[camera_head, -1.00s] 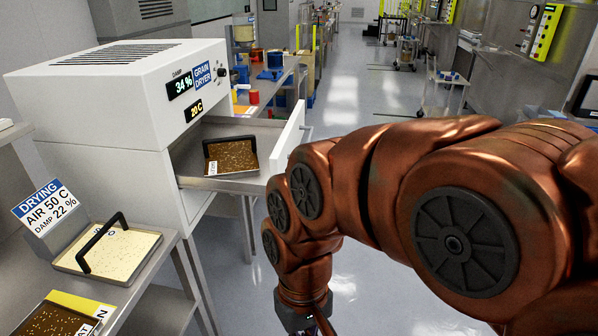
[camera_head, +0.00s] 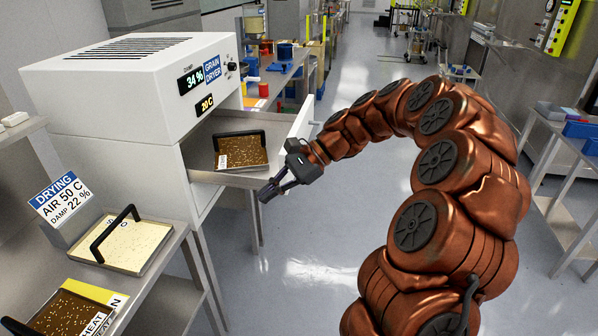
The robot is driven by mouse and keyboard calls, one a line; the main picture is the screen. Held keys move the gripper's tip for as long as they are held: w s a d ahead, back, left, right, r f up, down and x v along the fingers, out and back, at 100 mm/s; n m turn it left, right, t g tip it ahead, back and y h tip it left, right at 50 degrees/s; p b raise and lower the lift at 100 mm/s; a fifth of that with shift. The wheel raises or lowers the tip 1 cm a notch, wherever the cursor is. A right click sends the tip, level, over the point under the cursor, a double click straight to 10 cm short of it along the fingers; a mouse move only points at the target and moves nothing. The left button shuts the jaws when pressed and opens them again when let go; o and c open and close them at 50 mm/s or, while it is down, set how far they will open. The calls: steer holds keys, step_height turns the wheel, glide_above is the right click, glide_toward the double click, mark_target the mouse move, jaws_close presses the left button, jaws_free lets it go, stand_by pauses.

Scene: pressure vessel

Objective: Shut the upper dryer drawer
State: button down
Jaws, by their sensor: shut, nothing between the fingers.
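The grain dryer (camera_head: 145,90) is a white box with lit displays at the left. Its upper drawer (camera_head: 203,160) is pulled out to the right, and its white front panel (camera_head: 301,122) stands at the right end. A tray of brown grain (camera_head: 242,152) with a black handle lies in the drawer. My gripper (camera_head: 267,191) is shut and empty. It shows over the drawer's near right corner and hides part of the front panel. I cannot tell whether it touches the drawer.
A steel bench (camera_head: 160,262) at the lower left holds a pale tray (camera_head: 128,245), a dark grain tray (camera_head: 70,312) and a drying sign (camera_head: 60,198). A side table (camera_head: 560,150) stands at the right. The floor (camera_head: 320,240) between is open.

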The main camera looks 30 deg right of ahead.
steer(key=w+d+f+m+t+y, duration=0.15)
steer(key=w+d+m+t, duration=0.3)
steer(key=d, duration=0.75)
steer(key=m+t+h+p, duration=0.1)
steer(key=m+t+h, duration=0.15)
steer(key=m, duration=0.45)
glide_toward(289, 174)
steer(key=shift+t+y, duration=0.3)
steer(key=shift+y, duration=0.2)
steer(key=w+a+f+p, duration=0.3)
steer(key=p, duration=0.1)
steer(key=shift+w+a, duration=0.1)
steer(key=shift+a, duration=0.1)
steer(key=shift+w+a+f, duration=0.1)
steer(key=shift+w+a, duration=0.45)
steer(key=shift+a, duration=0.1)
